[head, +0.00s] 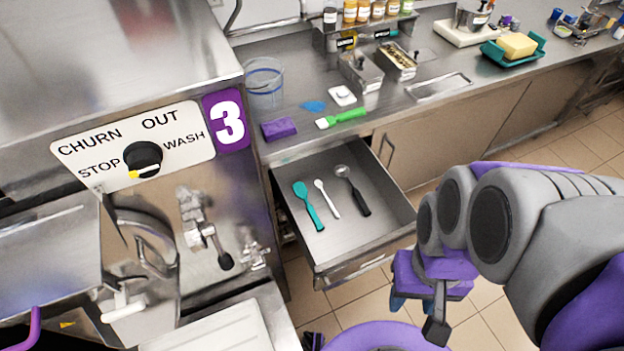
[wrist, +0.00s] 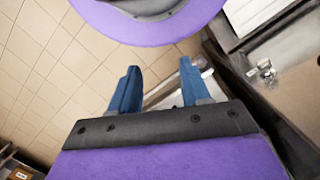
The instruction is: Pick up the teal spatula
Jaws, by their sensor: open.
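The teal spatula (head: 308,205) lies in an open metal drawer (head: 374,226), at the left of the utensils there. A white spoon-like utensil (head: 327,198) lies just right of it, and a dark-handled scoop (head: 352,190) lies right of that. My gripper (head: 416,305) is outside the drawer, to its lower right in the head view, partly hidden by my own arm. In the wrist view my gripper (wrist: 157,88) shows two blue fingers spread apart with nothing between them. The spatula is not seen in the wrist view.
A steel counter (head: 430,75) above the drawer holds a purple sponge (head: 279,129), a green brush (head: 341,118) and a clear container (head: 264,84). A machine with a dial (head: 143,158) stands at left. Tiled floor (head: 488,318) is open at lower right.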

